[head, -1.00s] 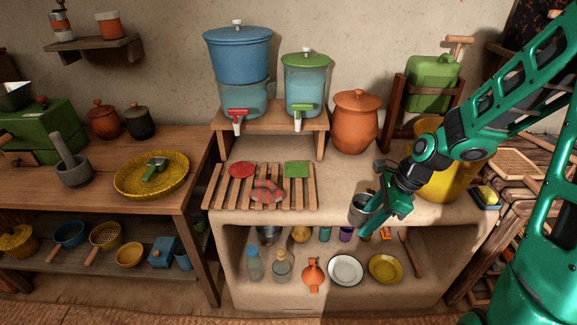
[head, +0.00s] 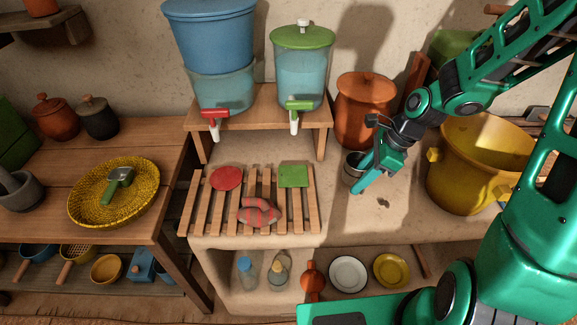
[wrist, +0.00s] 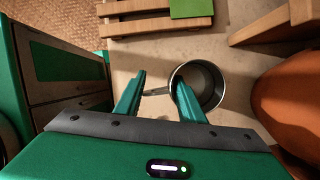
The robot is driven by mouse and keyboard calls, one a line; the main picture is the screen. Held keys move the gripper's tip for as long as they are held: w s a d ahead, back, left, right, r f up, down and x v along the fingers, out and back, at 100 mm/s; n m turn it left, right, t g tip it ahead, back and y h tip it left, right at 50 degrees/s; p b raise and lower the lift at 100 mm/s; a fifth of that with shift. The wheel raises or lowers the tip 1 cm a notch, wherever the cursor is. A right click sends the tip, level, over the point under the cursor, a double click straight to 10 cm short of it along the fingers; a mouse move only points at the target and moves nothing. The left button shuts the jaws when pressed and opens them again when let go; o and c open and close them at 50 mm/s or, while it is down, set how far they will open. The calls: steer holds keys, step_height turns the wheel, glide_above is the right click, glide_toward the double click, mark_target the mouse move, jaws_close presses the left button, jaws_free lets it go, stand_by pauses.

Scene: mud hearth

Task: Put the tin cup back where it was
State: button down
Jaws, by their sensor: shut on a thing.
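The grey tin cup (head: 351,172) is upright in front of the clay jar, right of the slatted rack, partly hidden by my gripper in the head view. My gripper (head: 366,178) is at its right side. In the wrist view, my gripper (wrist: 158,90) has its fingers on either side of the handle of the tin cup (wrist: 207,84), and the cup looks empty. I cannot tell whether the cup's base touches the counter. The slatted wooden rack (head: 190,212) carries a red disc (head: 227,179), a green square (head: 293,175) and a red striped piece (head: 258,212).
The clay jar (head: 365,110) stands close behind the cup. A yellow pot (head: 478,165) stands to the right. A wooden stand (head: 260,110) with two water dispensers is behind the rack. The counter (head: 370,222) between rack and yellow pot is mostly clear.

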steer(key=w+a, duration=0.1)
steer(key=a, duration=0.3)
steer(key=w+a, duration=0.1)
steer(key=a, duration=0.4)
steer(key=w+a, duration=0.1)
steer(key=a, duration=0.4)
steer(key=shift+w+a, duration=0.2)
steer(key=shift+w, duration=0.1)
steer(key=a, duration=0.2)
steer(key=a+f, duration=0.1)
steer(key=shift+w+a, duration=0.25)
steer(key=shift+w, duration=0.1)
steer(key=shift+d+f, duration=0.1)
steer(key=shift+f, duration=0.2)
steer(key=c, duration=1.2)
jaws_free()
steer(key=shift+o, duration=0.2)
steer(key=shift+r, duration=0.1)
